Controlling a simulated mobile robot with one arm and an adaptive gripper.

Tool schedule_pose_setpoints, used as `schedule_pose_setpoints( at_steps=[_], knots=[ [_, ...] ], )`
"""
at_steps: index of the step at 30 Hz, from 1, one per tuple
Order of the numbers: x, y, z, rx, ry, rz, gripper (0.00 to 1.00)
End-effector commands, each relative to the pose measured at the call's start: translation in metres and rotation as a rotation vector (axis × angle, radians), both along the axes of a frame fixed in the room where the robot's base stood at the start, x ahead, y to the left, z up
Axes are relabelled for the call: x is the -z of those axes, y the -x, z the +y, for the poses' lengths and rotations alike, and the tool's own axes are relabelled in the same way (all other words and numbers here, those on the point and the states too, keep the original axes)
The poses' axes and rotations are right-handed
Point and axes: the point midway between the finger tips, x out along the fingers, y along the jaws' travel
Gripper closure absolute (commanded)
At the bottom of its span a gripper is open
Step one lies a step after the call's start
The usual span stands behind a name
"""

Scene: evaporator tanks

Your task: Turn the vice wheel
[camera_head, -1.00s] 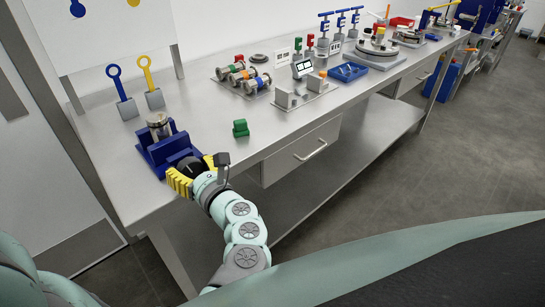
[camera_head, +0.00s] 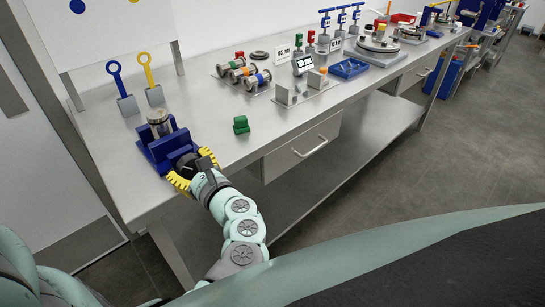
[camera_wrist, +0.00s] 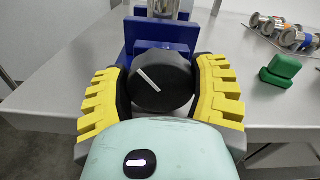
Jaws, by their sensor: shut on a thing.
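The blue vice (camera_head: 165,145) stands at the near left corner of the bench, with a metal cylinder (camera_head: 157,123) upright in its jaws. Its black wheel (camera_wrist: 162,81) faces the wrist camera, and a white line on it slants from upper left to lower right. My gripper (camera_head: 188,171) has yellow ribbed fingers, which also show in the wrist view (camera_wrist: 160,90). One finger is on each side of the wheel, and the gripper is shut on it.
A green block (camera_head: 241,125) sits on the bench right of the vice. A blue lever (camera_head: 122,88) and a yellow lever (camera_head: 150,80) stand behind it. Coloured valves (camera_head: 245,75) and a blue tray (camera_head: 349,68) are further right. A drawer handle (camera_head: 309,147) juts out from the bench front.

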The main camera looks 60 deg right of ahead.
Motion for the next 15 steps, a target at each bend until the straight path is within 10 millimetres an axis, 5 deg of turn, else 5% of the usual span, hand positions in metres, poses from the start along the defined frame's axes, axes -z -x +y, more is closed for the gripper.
schedule_pose_setpoints(
  at_steps=[5,6,15],
  knots=[
    [-0.0022,0.0012,-0.001,0.003,-0.001,-0.005,0.74],
    [-0.0022,0.0012,-0.001,0.003,-0.002,-0.005,0.32],
    [-0.001,0.001,-0.0009,0.004,-0.004,-0.003,0.05]
  ],
)
